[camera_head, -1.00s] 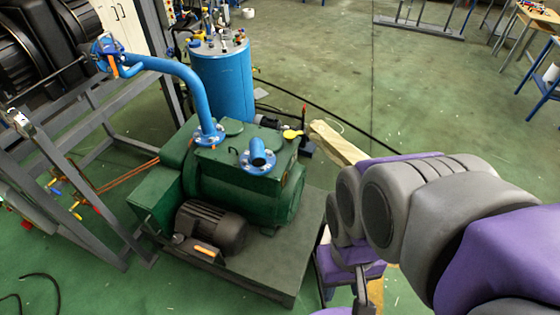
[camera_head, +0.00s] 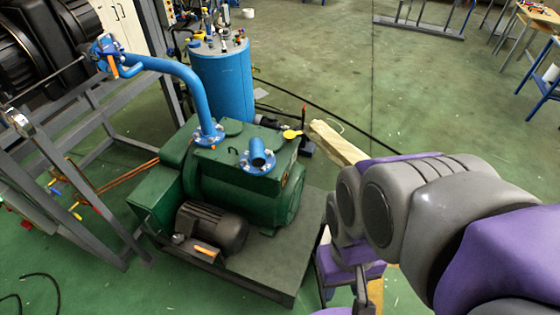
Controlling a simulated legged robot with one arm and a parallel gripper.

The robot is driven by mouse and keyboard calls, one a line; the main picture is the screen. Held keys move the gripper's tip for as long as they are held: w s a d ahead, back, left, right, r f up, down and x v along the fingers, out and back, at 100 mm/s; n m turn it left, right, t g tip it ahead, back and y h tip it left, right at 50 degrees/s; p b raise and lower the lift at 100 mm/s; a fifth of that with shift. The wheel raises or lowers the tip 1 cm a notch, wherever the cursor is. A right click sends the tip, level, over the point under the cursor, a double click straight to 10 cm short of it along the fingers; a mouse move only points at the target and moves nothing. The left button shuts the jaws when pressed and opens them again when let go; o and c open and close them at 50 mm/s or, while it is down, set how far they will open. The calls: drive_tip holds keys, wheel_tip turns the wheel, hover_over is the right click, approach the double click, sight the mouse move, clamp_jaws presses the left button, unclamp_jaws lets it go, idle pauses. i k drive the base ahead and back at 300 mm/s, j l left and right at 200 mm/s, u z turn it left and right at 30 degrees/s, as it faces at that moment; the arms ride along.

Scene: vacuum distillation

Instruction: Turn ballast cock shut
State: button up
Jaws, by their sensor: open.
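The green vacuum pump (camera_head: 243,178) stands on a dark base plate in the middle of the view. A small yellow handle (camera_head: 291,134) sits on its top at the right; it may be the ballast cock, but it is too small to tell its exact position. My gripper (camera_head: 364,292) hangs at the bottom edge, right of the pump base, below my purple wrist. It is apart from the pump and holds nothing visible. Its fingertips are mostly cut off by the frame.
A blue pipe (camera_head: 187,78) rises from the pump toward a valve at upper left. A blue cylinder (camera_head: 222,85) stands behind. A dark motor (camera_head: 212,228) sits in front. A grey frame (camera_head: 85,200) blocks the left. Green floor is open at upper right.

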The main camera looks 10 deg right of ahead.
sight(55, 191)
drive_tip(key=j+u, duration=0.2)
drive_tip(key=u, duration=0.15)
drive_tip(key=i+j+u, duration=0.1)
drive_tip(key=u, duration=0.3)
drive_tip(key=i+j+u, duration=0.1)
drive_tip(key=u, duration=0.25)
drive_tip(key=i+j+u, duration=0.15)
drive_tip(key=i, duration=0.25)
drive_tip(key=i+j+u, duration=0.1)
drive_tip(key=i+j, duration=0.25)
drive_tip(key=i+j+u, duration=0.15)
drive_tip(key=i, duration=0.4)
